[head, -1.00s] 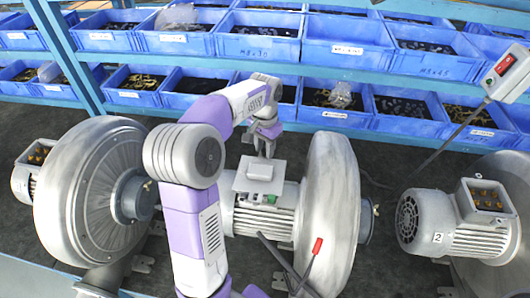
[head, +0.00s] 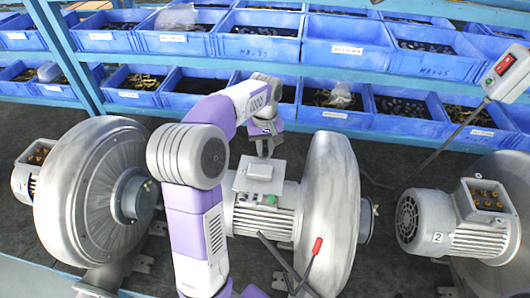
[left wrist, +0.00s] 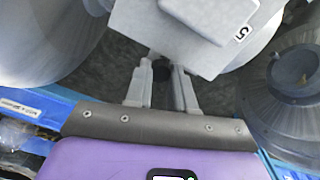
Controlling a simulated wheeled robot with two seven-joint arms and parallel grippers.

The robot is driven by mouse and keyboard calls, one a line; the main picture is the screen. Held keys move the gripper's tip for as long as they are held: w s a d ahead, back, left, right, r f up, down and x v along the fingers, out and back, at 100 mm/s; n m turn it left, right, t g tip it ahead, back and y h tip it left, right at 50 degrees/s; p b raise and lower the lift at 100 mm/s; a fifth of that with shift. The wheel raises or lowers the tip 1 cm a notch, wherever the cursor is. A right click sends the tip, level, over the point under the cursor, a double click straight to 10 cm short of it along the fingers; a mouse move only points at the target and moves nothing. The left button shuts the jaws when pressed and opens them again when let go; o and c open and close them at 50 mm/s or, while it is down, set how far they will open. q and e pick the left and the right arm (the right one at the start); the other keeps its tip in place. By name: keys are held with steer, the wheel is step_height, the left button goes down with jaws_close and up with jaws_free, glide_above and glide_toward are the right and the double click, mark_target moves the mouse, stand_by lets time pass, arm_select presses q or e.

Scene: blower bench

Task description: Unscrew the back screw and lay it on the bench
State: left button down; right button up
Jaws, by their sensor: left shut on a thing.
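The blower motor with a grey square terminal box cover (head: 259,172) stands at the middle of the bench. The cover also fills the top of the left wrist view (left wrist: 185,30); the raised block on it carries a "5" label. My left gripper (head: 265,146) points down at the cover's back edge. In the left wrist view its two fingers (left wrist: 162,80) are shut on a small dark thing, which looks like the back screw (left wrist: 161,71). The fingers hide much of it, and I cannot tell whether it is still in its hole. My right gripper is out of view.
A motor marked "2" (head: 440,222) with an open terminal box stands at the right. Another blower (head: 95,185) stands at the left. Blue bins (head: 345,55) line the shelves behind. Dark bench (head: 390,165) shows behind the blowers.

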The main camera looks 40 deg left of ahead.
arm_select(q)
steer(key=n, duration=0.8)
steer(key=shift+n, duration=0.3)
steer(key=n, duration=0.6)
steer(key=shift+a+n, duration=0.1)
steer(key=shift+n, duration=0.3)
steer(key=c, duration=1.2)
jaws_free()
steer(key=shift+c, duration=0.2)
